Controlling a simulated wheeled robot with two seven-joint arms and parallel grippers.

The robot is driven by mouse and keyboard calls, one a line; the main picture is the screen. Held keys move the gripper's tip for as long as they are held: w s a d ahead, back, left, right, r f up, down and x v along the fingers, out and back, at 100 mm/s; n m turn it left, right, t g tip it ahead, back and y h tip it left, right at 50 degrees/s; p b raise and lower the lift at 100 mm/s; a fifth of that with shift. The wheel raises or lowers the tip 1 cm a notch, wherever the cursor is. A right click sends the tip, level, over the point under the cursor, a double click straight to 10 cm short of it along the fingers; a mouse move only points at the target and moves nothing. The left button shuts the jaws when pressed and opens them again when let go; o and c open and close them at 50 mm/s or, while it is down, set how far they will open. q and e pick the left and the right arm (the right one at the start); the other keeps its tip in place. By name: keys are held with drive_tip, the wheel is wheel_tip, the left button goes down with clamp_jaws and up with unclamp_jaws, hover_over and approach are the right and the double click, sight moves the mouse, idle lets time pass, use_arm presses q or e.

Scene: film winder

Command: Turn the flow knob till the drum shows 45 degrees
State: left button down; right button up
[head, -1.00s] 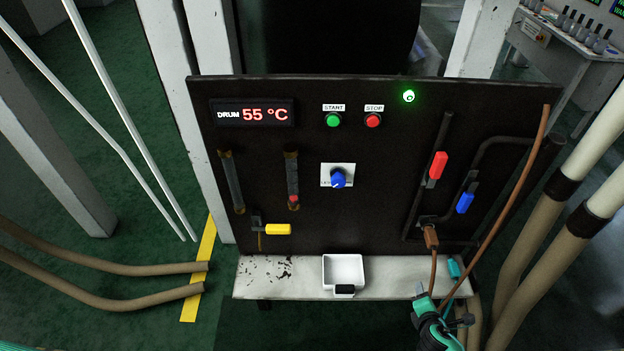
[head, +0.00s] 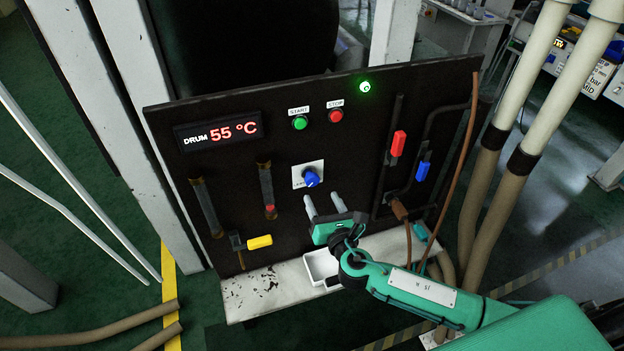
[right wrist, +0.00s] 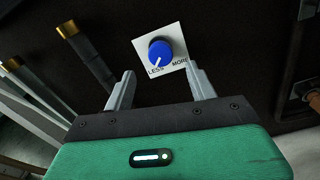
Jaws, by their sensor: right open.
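The blue flow knob (head: 312,178) sits on a white plate on the black panel. In the right wrist view the knob (right wrist: 159,51) has a white pointer line aimed down-left near the word LESS; MORE is at the right. The drum display (head: 218,132) reads 55 °C in red. My right gripper (head: 324,205) is open and empty, just below the knob in the head view. In the right wrist view its fingers (right wrist: 162,82) stand apart, with the knob beyond and between them, not touched. My left gripper is not in view.
The panel carries green START (head: 299,123) and red STOP (head: 336,115) buttons, a yellow-handled valve (head: 259,242), and red (head: 398,143) and blue (head: 423,170) levers to the right. A white tray (head: 318,266) stands on the ledge below. A copper-coloured pipe (head: 462,150) runs along the right.

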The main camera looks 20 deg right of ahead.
sight(313, 182)
drive_tip(key=w+p, duration=0.1)
drive_tip(key=w, duration=0.6)
drive_tip(key=shift+w+a, duration=0.15)
drive_tip(key=shift+w, duration=0.05)
drive_tip(key=shift+f, duration=0.1)
drive_tip(key=c, duration=1)
